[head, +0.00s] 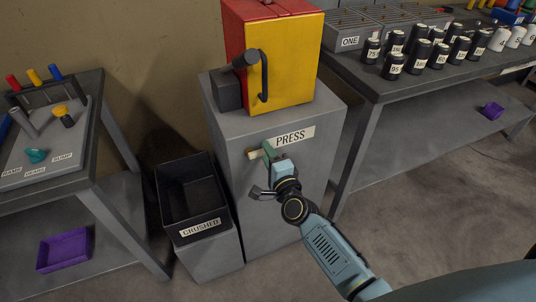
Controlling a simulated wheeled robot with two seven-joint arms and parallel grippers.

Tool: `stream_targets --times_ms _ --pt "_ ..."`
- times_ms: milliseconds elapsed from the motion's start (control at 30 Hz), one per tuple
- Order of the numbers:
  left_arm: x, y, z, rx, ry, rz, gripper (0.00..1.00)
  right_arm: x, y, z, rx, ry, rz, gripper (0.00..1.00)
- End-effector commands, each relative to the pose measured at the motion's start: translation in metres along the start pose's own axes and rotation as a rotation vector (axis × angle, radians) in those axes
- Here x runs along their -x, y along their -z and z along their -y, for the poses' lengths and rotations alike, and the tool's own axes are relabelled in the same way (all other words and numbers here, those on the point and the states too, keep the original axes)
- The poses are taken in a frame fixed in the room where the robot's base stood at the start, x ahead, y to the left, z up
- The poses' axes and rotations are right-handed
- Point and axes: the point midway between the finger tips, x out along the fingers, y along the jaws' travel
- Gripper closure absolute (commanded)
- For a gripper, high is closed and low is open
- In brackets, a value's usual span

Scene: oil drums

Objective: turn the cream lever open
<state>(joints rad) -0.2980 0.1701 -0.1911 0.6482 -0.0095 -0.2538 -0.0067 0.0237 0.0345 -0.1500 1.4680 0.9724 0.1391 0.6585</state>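The cream lever (256,154) sticks out to the left on the front of the grey press cabinet (228,128), just below the PRESS label. My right gripper (271,156) is at the lever's right end, in front of the cabinet. The gripper hides that end of the lever and its mount. I cannot tell whether the fingers are closed around the lever or only beside it. My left gripper is not in view.
A red and yellow press box (284,68) with a black handle stands on the cabinet. A dark CRUSHED bin (206,240) stands at its left. A tool table (70,180) is at the left, and a bench (385,88) with numbered drums is at the right.

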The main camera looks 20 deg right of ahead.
Motion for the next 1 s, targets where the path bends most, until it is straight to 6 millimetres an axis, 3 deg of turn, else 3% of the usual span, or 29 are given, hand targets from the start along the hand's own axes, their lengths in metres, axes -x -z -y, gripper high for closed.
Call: stream_targets --times_ms 267,433,633,1000 --pt "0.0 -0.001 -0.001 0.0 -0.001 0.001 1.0 0.0 0.0 0.001 0.002 0.001 0.0 0.64" --pt "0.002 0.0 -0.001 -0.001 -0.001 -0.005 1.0 0.011 0.0 0.0 0.002 -0.001 0.0 0.64" --pt "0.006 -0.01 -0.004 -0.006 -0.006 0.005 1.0 0.051 0.001 0.0 0.003 -0.003 0.0 0.64" --pt "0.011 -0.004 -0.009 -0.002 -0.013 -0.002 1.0 0.121 0.0 0.0 0.003 -0.001 0.001 0.64"
